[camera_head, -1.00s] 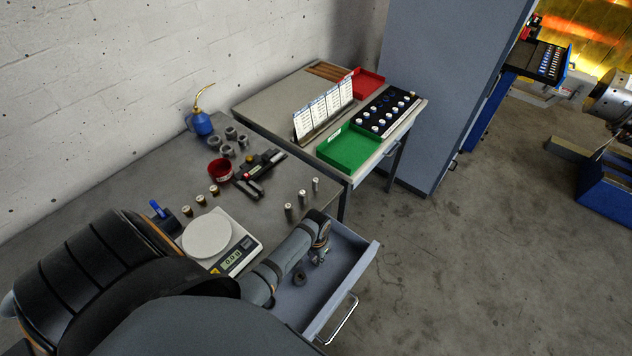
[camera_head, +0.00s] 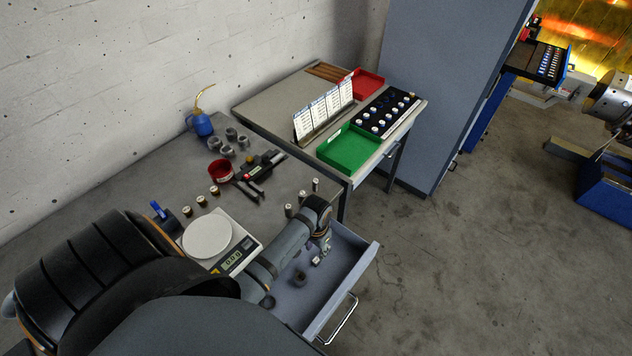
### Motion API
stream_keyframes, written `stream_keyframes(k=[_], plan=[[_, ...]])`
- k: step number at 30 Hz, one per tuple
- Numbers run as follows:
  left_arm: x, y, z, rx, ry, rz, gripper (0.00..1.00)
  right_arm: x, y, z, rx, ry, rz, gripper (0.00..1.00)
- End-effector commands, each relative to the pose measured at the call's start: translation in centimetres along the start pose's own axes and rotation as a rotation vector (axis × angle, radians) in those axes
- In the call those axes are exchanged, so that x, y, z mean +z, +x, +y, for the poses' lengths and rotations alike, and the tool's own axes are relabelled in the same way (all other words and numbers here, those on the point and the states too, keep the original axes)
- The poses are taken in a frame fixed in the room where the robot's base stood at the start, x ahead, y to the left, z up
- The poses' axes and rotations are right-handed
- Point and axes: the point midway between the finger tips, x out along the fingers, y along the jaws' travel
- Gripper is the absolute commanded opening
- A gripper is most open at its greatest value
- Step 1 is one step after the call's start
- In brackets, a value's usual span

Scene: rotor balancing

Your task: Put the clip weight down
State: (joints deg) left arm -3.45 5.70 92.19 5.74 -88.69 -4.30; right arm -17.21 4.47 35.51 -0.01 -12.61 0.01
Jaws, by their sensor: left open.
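My left gripper (camera_head: 322,250) hangs over the open drawer (camera_head: 347,283), pointing down. Its jaws are open, and I see nothing between them. A small dark round piece (camera_head: 300,279) lies in the drawer just left of and below the gripper, apart from it. It may be the clip weight, but it is too small to be sure. Part of the drawer floor is hidden behind my left arm. My right gripper is not in view.
A scale (camera_head: 207,236) with an empty pan stands beside my left arm. Small metal cylinders (camera_head: 302,197) stand close behind the arm. A red bowl (camera_head: 221,170), grey rings (camera_head: 228,151) and a blue oil can (camera_head: 201,124) are farther back. A green tray (camera_head: 348,150) is on the side table.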

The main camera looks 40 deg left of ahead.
Motion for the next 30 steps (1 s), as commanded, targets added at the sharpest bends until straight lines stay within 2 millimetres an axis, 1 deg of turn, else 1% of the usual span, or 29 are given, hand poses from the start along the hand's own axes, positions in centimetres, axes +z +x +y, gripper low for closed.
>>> stream_keyframes(k=[1, 3, 6, 9, 13, 26, 30], plan=[[-0.1, -1.1, 0.0, -0.001, 0.001, 0.003, 0.4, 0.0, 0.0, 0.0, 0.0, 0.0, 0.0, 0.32], [0.0, -2.6, 0.0, 0.0, 0.001, 0.003, 0.4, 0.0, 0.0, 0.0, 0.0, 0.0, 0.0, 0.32], [0.0, -4.1, 0.0, 0.001, -0.001, 0.0, 0.4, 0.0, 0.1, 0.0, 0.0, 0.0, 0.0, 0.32], [0.0, -4.9, 0.0, 0.001, -0.001, -0.001, 0.4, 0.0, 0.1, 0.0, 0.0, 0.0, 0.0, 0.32], [0.0, -5.3, 0.0, 0.001, -0.001, -0.001, 0.4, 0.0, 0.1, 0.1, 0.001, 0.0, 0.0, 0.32], [0.0, -5.2, 0.0, 0.001, 0.0, -0.001, 0.4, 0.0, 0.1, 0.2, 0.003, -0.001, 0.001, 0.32], [0.0, -5.2, 0.1, 0.002, 0.0, -0.002, 0.4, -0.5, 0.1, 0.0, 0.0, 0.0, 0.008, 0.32]])
